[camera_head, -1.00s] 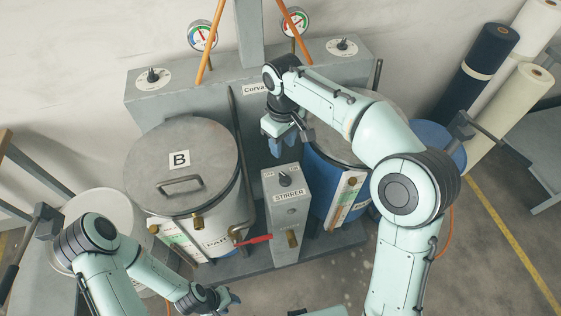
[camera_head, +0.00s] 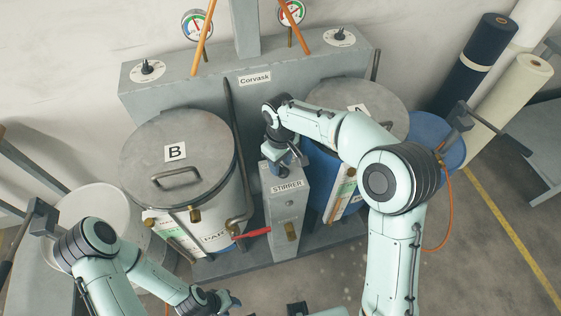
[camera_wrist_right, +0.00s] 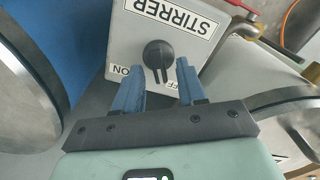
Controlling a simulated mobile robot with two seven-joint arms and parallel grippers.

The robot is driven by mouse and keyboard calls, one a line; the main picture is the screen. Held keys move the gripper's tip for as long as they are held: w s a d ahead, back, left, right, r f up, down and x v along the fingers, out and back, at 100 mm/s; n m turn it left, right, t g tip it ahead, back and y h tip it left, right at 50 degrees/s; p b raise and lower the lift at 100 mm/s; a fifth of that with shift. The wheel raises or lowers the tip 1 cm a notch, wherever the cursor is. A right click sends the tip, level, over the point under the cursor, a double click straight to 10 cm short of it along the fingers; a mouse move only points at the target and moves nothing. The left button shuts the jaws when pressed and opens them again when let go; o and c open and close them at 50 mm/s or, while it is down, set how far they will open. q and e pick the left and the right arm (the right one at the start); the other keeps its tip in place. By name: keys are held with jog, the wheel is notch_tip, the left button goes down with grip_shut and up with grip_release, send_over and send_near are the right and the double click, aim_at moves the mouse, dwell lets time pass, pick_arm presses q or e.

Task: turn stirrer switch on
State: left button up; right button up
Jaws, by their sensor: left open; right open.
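The stirrer box (camera_head: 287,212) is a grey upright box with a STIRRER label, standing between the two drums. Its black rotary knob (camera_wrist_right: 158,56) shows in the right wrist view, with ON and OFF marked beside it. My right gripper (camera_wrist_right: 155,80) is open, with its blue fingers on either side of the knob, close to it; I cannot tell whether they touch. In the head view my right gripper (camera_head: 284,164) hides the knob at the box top. My left gripper (camera_head: 228,300) is at the bottom of the head view, open and away from the box.
Drum B (camera_head: 215,160) stands left of the box and the blue drum A (camera_head: 380,102) right of it. A red-handled valve (camera_head: 253,234) sticks out low beside the box. The Corvask cabinet (camera_head: 190,84) stands behind. Rolls (camera_head: 480,60) stand far right.

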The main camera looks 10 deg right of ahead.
grip_shut()
jog(key=shift+m, duration=0.4)
jog(key=m, duration=0.4)
jog(key=shift+d+m, duration=0.25)
jog(key=shift+m, duration=0.15)
jog(key=m, duration=0.6)
jog(key=shift+d, duration=0.25)
jog(key=shift+m, duration=0.3)
grip_release()
